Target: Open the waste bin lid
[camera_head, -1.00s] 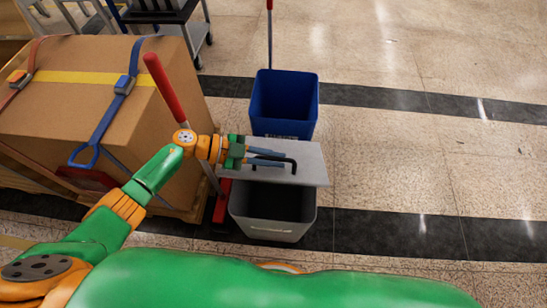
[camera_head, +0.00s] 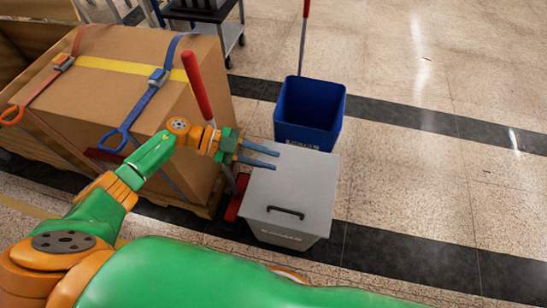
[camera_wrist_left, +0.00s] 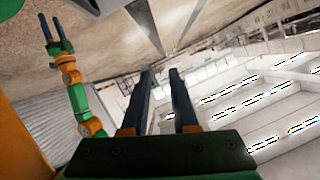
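The grey waste bin (camera_head: 283,238) stands on the floor, and its flat grey lid (camera_head: 310,190) lies over its opening, shut. The lid's dark bar handle (camera_head: 285,211) is near its front edge, with nothing on it. My left gripper (camera_head: 268,157) is open and empty, over the lid's back left part and apart from the handle. Its two blue fingers also show apart in the left wrist view (camera_wrist_left: 163,95), with nothing between them. My right gripper (camera_wrist_left: 51,28) shows small at the upper left of that view, its fingers apart and empty.
A strapped cardboard box (camera_head: 120,100) on a pallet stands left of the bin. A red-handled tool (camera_head: 197,86) leans between them. A blue bucket (camera_head: 310,112) stands just behind the bin. The floor to the right is clear.

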